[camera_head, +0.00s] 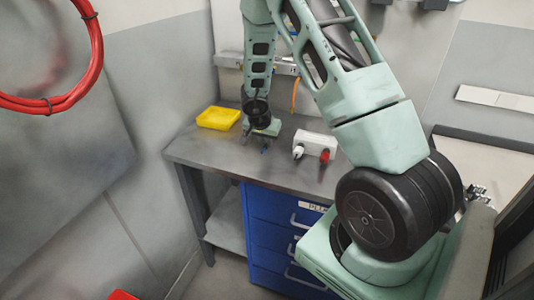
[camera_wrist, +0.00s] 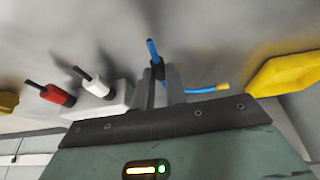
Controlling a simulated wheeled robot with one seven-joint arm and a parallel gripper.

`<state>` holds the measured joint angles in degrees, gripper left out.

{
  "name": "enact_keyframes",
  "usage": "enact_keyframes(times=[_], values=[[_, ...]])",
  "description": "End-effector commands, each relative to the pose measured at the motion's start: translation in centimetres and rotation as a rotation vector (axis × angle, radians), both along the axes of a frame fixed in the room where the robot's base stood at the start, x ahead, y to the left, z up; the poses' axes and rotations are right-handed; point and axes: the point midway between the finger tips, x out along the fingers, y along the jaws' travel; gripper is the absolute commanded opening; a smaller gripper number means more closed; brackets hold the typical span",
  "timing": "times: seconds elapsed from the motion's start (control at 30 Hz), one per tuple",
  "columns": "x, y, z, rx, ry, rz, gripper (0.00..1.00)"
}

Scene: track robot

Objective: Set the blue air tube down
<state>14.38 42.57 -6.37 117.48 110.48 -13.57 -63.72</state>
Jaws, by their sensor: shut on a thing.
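The blue air tube (camera_wrist: 152,49) is held between the two fingers of my gripper (camera_wrist: 160,75) in the wrist view. One end sticks out past the fingertips. Another blue length with a yellowish tip shows to the right of the fingers. A dark part sits between the fingertips. In the head view my gripper (camera_head: 257,140) is low over the grey workbench (camera_head: 205,150), and a small bit of the blue tube (camera_head: 264,151) shows below it. I cannot tell whether the tube touches the bench top.
A yellow tray (camera_head: 218,118) stands left of my gripper. A white block (camera_head: 315,141) with a white plug (camera_head: 298,151) and a red plug (camera_head: 324,156) stands to the right. Blue drawers (camera_head: 280,238) are under the bench. The front-left bench top is clear.

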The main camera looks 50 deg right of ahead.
Motion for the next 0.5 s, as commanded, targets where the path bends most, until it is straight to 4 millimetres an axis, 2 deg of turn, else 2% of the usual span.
enact_keyframes(times=[0.1,0.2,0.5], values=[[0.0,0.1,-2.3,-0.002,0.004,0.003,0.0],[0.0,0.1,-3.5,-0.002,0.004,0.003,0.0],[0.0,0.0,-3.7,-0.001,0.001,0.001,0.0]])
